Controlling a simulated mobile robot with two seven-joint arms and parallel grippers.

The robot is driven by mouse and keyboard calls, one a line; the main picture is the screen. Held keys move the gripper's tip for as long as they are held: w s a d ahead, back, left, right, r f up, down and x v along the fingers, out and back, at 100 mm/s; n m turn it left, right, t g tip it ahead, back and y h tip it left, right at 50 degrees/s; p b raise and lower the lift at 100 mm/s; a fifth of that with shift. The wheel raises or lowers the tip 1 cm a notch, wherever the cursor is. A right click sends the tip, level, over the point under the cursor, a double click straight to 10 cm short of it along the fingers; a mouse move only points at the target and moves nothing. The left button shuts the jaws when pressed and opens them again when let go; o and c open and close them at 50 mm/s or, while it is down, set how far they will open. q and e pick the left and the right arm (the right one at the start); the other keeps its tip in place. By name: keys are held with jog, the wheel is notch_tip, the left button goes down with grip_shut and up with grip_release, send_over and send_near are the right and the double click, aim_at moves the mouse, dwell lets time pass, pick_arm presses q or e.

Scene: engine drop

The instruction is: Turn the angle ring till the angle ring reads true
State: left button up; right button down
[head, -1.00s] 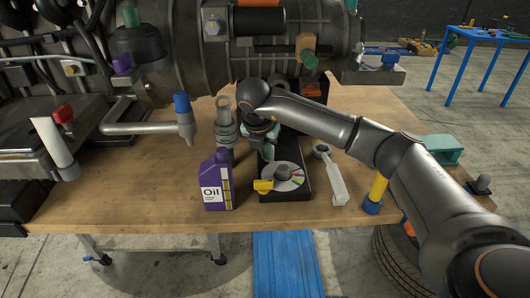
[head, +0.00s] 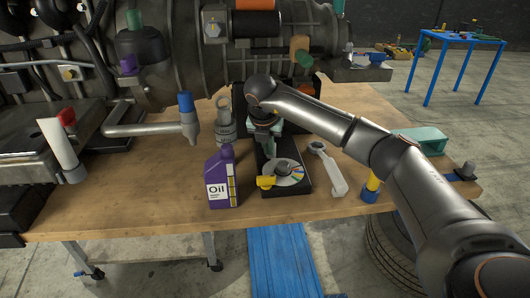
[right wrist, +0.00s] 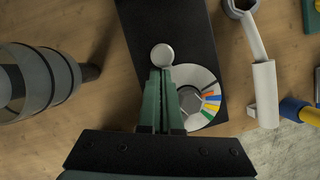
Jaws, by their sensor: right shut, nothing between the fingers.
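The angle ring (head: 283,176) is a pale disc with a fan of coloured wedges, lying on a black base plate (head: 298,190) on the workbench. A yellow block (head: 266,182) sits at its left edge. In the right wrist view the ring (right wrist: 209,76) shows its coloured wedges on the right and a dark hub in the middle, partly covered by my fingers. My right gripper (head: 269,148) points down over the far part of the plate. Its green fingers (right wrist: 160,75) are together and empty, beside a round silver knob (right wrist: 162,55). My left gripper is out of view.
A purple oil bottle (head: 221,180) stands left of the plate, and a grey cylinder (head: 225,125) stands behind it. A white-handled tool (head: 330,170) lies to the right, near a yellow and blue piece (head: 371,187). A large engine (head: 170,50) fills the back left.

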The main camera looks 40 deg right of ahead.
jog(key=shift+d, duration=0.75)
jog(key=shift+w, duration=0.1)
jog(key=shift+a, duration=0.1)
jog(key=shift+s+a, duration=0.3)
jog(key=shift+a, duration=0.45)
